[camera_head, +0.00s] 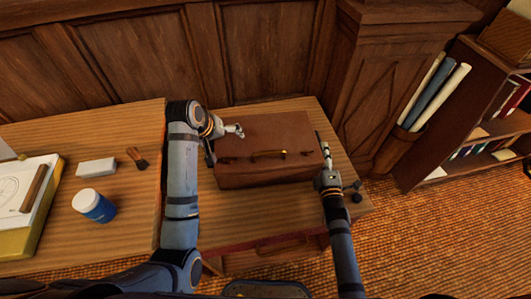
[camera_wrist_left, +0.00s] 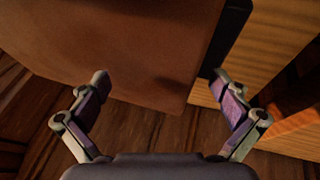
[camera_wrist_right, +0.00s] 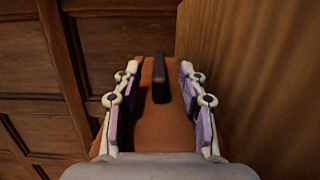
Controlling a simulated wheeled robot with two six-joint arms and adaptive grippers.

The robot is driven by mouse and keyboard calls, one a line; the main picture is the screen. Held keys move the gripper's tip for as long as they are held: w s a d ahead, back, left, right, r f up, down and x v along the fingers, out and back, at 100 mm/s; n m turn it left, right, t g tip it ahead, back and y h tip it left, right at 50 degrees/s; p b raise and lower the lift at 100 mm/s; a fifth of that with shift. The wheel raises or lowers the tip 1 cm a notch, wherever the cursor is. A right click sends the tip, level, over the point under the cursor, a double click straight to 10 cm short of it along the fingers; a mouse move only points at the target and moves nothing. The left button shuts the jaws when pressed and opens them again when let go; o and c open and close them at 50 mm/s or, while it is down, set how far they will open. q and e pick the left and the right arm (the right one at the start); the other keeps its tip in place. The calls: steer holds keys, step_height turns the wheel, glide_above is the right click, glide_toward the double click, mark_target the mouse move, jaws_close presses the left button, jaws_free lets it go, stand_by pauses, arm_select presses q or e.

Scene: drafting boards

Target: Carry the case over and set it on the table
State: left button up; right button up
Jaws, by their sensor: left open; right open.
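A brown case (camera_head: 290,130) with a brass-coloured handle on its front edge lies on a wooden top (camera_head: 344,184). My left gripper (camera_head: 238,130) is open at the case's left end. In the left wrist view, the case's brown surface (camera_wrist_left: 125,45) lies ahead of and partly between the spread fingers. My right gripper (camera_head: 324,152) is open at the case's right end. In the right wrist view, its fingers stand on either side of a brown end face (camera_wrist_right: 155,128) with a dark handle (camera_wrist_right: 160,80). I cannot tell whether any finger touches the case.
A wooden tabletop (camera_head: 125,190) at the left holds a blue jar (camera_head: 94,206), a white block (camera_head: 96,167), a brush (camera_head: 137,157) and a drawing board (camera_head: 28,205). A panelled wall (camera_head: 130,55) stands behind. Rolled papers (camera_head: 430,95) and a bookshelf stand right. Patterned floor lies clear at the lower right.

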arm_select(q)
steer(key=shift+w+d+f, duration=0.1)
steer(key=shift+f, duration=0.2)
arm_select(e)
steer(key=shift+w, duration=0.4)
